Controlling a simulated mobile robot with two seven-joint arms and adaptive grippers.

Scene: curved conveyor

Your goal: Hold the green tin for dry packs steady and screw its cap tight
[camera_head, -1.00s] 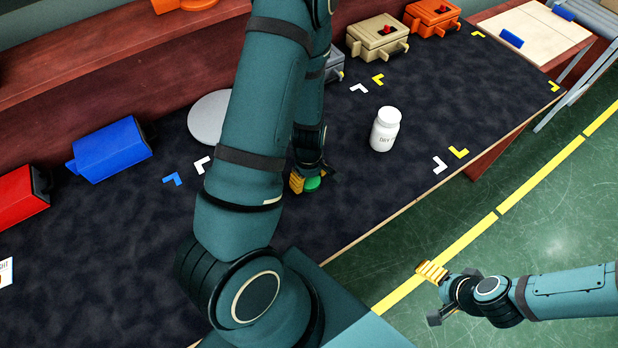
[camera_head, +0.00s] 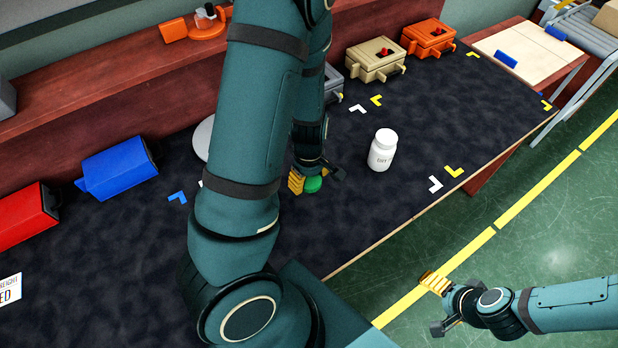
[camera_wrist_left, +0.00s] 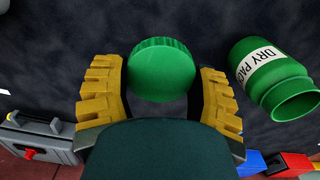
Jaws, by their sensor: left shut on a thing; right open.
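My left gripper (camera_head: 314,180) is shut on the green cap (camera_head: 313,184), above the dark mat. In the left wrist view the round cap (camera_wrist_left: 161,70) sits between the two yellow fingers. The green tin (camera_wrist_left: 272,78) with a "DRY PAC…" label shows to the right of the fingers there, apart from them, with its mouth uncovered. It appears to stand upright. My left arm hides the tin in the head view. My right gripper (camera_head: 437,304) is open and empty, out over the green floor beyond the table's front edge.
A white bottle (camera_head: 382,151) stands on the mat right of my left gripper. A grey disc (camera_head: 203,138) is partly behind my arm. Blue (camera_head: 118,167), red (camera_head: 25,216), tan (camera_head: 376,62) and orange (camera_head: 429,38) boxes line the back. The mat's right part is mostly clear.

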